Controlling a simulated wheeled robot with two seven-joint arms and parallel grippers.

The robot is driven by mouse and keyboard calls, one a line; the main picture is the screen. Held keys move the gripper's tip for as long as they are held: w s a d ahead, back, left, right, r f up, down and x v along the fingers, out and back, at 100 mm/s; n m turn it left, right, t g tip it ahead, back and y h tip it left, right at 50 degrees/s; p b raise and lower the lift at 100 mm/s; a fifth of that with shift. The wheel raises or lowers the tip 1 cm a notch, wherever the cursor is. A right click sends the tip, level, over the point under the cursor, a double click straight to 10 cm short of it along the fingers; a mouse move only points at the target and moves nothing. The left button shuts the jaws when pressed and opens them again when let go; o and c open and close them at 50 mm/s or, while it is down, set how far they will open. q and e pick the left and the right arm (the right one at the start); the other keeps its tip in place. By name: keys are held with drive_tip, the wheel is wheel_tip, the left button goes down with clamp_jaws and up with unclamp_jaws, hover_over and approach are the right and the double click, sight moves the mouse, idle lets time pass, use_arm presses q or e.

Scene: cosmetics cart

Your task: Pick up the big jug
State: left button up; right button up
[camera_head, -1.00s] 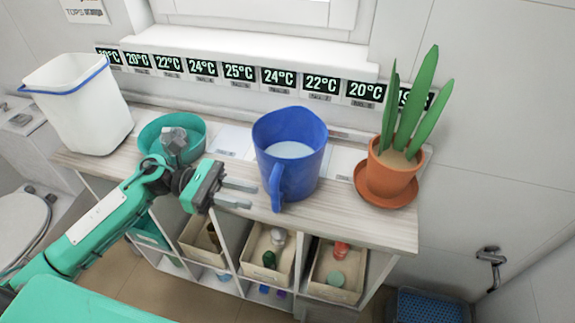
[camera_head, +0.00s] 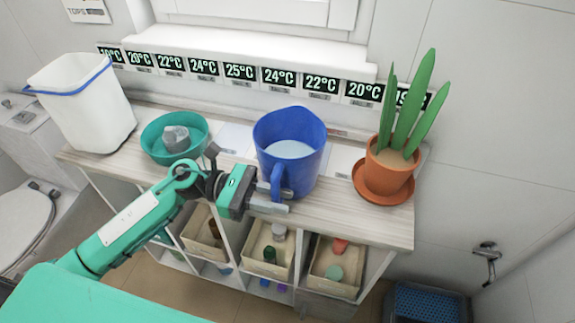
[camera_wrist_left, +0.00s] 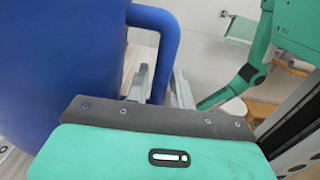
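The big jug (camera_head: 300,160) is blue, upright on the wooden cart top (camera_head: 335,215), with a pale surface inside. Its handle (camera_head: 277,183) faces the front left of the jug. My left gripper (camera_head: 289,202) is at the handle, its fingers parted and reaching past it. In the left wrist view the jug (camera_wrist_left: 65,65) fills the left side, and its handle (camera_wrist_left: 165,45) comes down between the two fingers (camera_wrist_left: 160,88). The fingers do not look clamped on it. My right gripper is not in view.
A teal bowl (camera_head: 158,152) with a grey object inside and a white bin (camera_head: 90,115) stand to the left. A potted plant (camera_head: 385,180) on an orange saucer stands to the right. Storage boxes (camera_head: 335,290) fill shelves below. A wall ledge runs behind.

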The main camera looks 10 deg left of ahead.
use_arm(q)
clamp_jaws()
idle(1.2)
drive_tip(key=shift+r, duration=0.1)
